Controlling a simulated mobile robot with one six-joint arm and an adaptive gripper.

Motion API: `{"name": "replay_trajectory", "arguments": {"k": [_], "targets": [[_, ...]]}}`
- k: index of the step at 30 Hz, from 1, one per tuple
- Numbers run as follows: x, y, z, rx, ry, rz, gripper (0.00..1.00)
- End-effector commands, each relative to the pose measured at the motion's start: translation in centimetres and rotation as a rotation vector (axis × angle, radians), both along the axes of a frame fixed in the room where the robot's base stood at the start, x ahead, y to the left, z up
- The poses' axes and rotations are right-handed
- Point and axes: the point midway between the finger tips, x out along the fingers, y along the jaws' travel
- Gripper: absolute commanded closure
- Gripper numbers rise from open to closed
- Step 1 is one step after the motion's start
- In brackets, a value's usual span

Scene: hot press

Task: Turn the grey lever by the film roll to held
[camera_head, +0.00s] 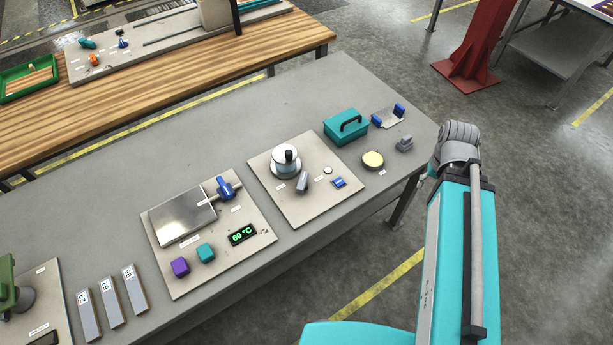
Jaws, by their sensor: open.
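A round white-and-silver reel with a black knob (286,161), which looks like the film roll, stands on a beige panel (319,212) on the grey table. A small grey lever (302,182) stands upright, slightly tilted, just in front of the reel and to its right. White labels lie near it, too small to read, so its setting cannot be told. My gripper is not in view; only my teal arm shows at the right, apart from the panel.
A blue switch (339,183) and small white button (327,170) share the panel. To its left is a heating plate (185,215) with a blue handle (225,188) and a 60 °C display (242,234).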

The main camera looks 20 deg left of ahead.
Motion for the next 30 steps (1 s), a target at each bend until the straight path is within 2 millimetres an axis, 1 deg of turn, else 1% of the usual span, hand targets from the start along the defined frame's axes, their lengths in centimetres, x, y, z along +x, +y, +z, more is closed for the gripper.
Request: {"name": "replay_trajectory", "arguments": {"k": [4, 5, 6, 7, 11, 13, 17, 18, 20, 23, 29, 30], "targets": [[0.0, 0.0, 0.0, 0.000, 0.000, 0.000, 0.43], [0.0, 0.0, 0.0, 0.000, 0.000, 0.000, 0.41], [0.0, 0.0, 0.0, 0.000, 0.000, 0.000, 0.34], [0.0, 0.0, 0.0, 0.000, 0.000, 0.000, 0.30], [0.3, 0.5, -0.1, 0.000, 0.000, 0.002, 0.30], [0.7, 1.0, -0.3, 0.000, 0.000, 0.004, 0.30], [1.7, 2.8, -0.7, 0.000, 0.000, 0.007, 0.30], [2.0, 3.9, -0.9, 0.000, 0.000, 0.014, 0.30], [2.7, 5.3, -1.2, 0.000, 0.000, 0.017, 0.30], [3.8, 8.0, -1.8, 0.000, 0.000, 0.020, 0.30], [5.6, 14.4, -2.9, 0.000, 0.000, 0.025, 0.30], [5.9, 15.7, -3.1, 0.000, 0.000, 0.027, 0.30]]}}
